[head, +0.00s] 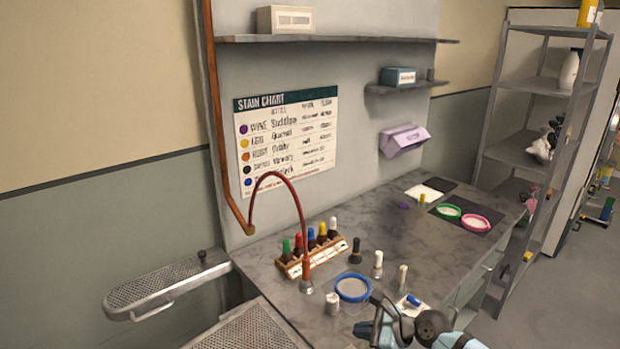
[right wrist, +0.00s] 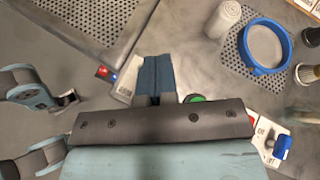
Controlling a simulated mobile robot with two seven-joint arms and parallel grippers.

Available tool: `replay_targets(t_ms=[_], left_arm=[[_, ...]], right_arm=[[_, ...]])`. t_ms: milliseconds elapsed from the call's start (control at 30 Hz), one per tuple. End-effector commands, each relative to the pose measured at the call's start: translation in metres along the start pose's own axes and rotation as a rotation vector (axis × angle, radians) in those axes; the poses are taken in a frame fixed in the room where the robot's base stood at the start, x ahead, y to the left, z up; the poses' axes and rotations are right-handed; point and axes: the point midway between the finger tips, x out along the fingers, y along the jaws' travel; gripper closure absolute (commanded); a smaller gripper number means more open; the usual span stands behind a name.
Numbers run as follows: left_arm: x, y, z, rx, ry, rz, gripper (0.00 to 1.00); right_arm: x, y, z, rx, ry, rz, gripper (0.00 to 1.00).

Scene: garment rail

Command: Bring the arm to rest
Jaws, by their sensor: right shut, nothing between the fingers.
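My right gripper (head: 378,316) is at the bottom of the head view, low over the front edge of the bench, beside the blue-rimmed hoop. In the right wrist view its two blue fingers (right wrist: 155,75) are together, with nothing seen between them. Part of my right arm shows at the bottom right of the head view. Light-blue links of my own body show at the left of the right wrist view. My left gripper is not recognisable in either view.
The blue-rimmed hoop (head: 353,288), a white roll (head: 332,302) and several small bottles stand close by. A rack of coloured bottles (head: 311,250) and a red curved hose (head: 281,176) are behind. A perforated tray (head: 165,285) juts out left. Grey shelving (head: 545,85) stands right.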

Motion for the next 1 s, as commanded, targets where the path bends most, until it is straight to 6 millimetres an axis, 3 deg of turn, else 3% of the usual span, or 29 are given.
replay_targets(t_ms=[33, 100, 267, 367, 467, 633, 667, 800, 1000], left_arm=[[-0.003, 0.000, -0.005, 0.000, 0.000, 0.000, 1.00], [-0.006, 0.000, -0.009, 0.001, 0.001, -0.001, 1.00], [-0.011, -0.001, -0.018, 0.002, 0.003, -0.004, 1.00], [-0.015, -0.002, -0.022, 0.002, 0.003, -0.006, 1.00], [-0.018, -0.003, -0.028, 0.002, 0.005, -0.008, 1.00], [-0.024, -0.003, -0.035, 0.001, 0.007, -0.010, 1.00], [-0.024, -0.003, -0.036, 0.001, 0.007, -0.010, 1.00], [-0.027, -0.003, -0.039, 0.000, 0.006, -0.010, 1.00], [-0.028, -0.003, -0.040, 0.000, 0.005, -0.010, 1.00]], right_arm=[[0.003, 0.028, 0.013, 0.182, -0.112, 0.011, 1.00], [0.001, 0.054, 0.030, 0.475, -0.273, 0.012, 1.00], [-0.022, 0.089, 0.045, 1.190, -0.590, 0.005, 1.00], [-0.042, 0.106, 0.033, 1.653, -0.753, -0.012, 1.00], [-0.063, 0.127, 0.006, 2.124, -0.899, -0.043, 1.00], [-0.098, 0.183, -0.050, 2.877, -1.103, -0.133, 1.00], [-0.102, 0.195, -0.058, -2.879, 1.090, 0.146, 1.00], [-0.120, 0.240, -0.085, -2.504, 0.908, 0.168, 1.00], [-0.129, 0.267, -0.096, -2.302, 0.817, 0.173, 1.00]])
